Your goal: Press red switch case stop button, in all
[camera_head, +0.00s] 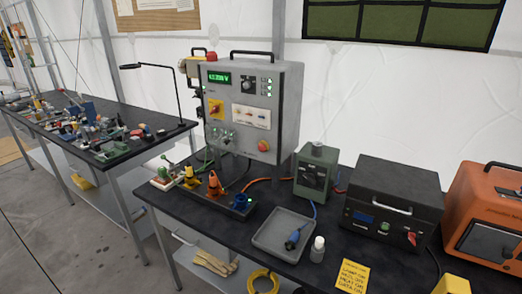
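The grey switch case (285,115) stands upright at the back of the near table, with a lit green display (219,77) and a top handle. A round red button (264,145) sits low on the right side of its front face. A red rotary knob on a yellow plate (216,109) is on the left of the same face. Whether the red button is pressed in cannot be told. Neither of my grippers shows in this view.
A strip with orange, yellow and blue connectors (213,187) lies before the case. A grey tray (276,247), white bottle (317,249), green box (316,170), black case (390,205) and orange machine (493,215) stand to the right. A cluttered table (160,126) is at left.

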